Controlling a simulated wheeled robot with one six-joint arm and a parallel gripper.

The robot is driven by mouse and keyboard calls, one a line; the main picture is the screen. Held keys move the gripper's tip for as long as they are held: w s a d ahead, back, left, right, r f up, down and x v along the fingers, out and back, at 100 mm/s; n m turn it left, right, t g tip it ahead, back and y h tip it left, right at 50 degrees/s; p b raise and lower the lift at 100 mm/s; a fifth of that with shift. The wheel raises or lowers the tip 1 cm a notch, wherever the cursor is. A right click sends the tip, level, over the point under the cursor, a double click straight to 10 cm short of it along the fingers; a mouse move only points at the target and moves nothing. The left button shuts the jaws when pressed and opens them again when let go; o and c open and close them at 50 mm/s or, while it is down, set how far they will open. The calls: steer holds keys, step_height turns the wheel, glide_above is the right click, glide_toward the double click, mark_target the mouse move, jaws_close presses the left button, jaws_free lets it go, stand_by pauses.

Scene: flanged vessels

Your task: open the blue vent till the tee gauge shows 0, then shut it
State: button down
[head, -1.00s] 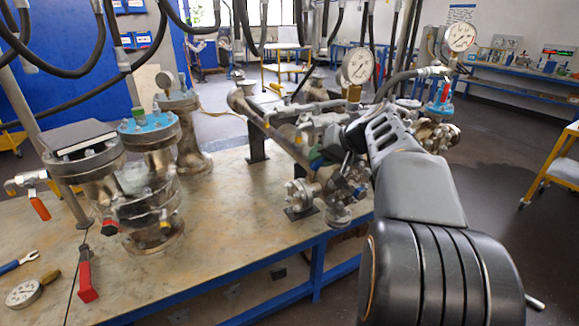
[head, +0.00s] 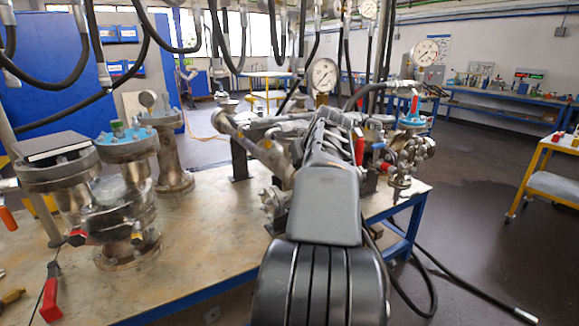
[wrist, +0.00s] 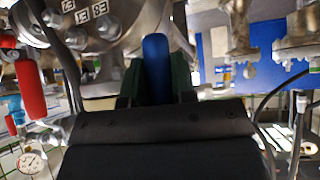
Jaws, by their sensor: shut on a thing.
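In the wrist view, my gripper (wrist: 157,84) is shut on the blue vent handle (wrist: 156,52), which stands up between the dark green fingers. The vent's body is hidden behind the gripper, so I cannot tell how far the vent is turned. In the head view, my arm covers the gripper and the blue handle. One dial gauge (head: 323,75) stands above the middle pipework and another dial gauge (head: 427,52) stands above the blue-topped fitting at right. I cannot tell which is the tee gauge, and the needles are too small to read.
A flange (wrist: 110,28) with number tags and a red handle (wrist: 32,90) are close at left in the wrist view. In the head view, flanged vessels (head: 125,147) stand left on the bench (head: 205,245). Black hoses (head: 240,40) hang overhead. A yellow cart (head: 550,180) is at right.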

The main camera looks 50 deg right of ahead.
steer(key=shift+d, duration=0.1)
stand_by(0.4)
steer(key=c, duration=0.9)
jaws_free()
steer(key=shift+c, duration=0.2)
steer(key=shift+s, duration=0.1)
steer(key=p+v, duration=0.1)
steer(key=v, duration=1.2)
steer(key=shift+s+a+r+p, duration=0.2)
steer(key=shift+a+r+p, duration=0.1)
steer(key=shift+p, duration=0.1)
steer(key=shift+d, duration=0.1)
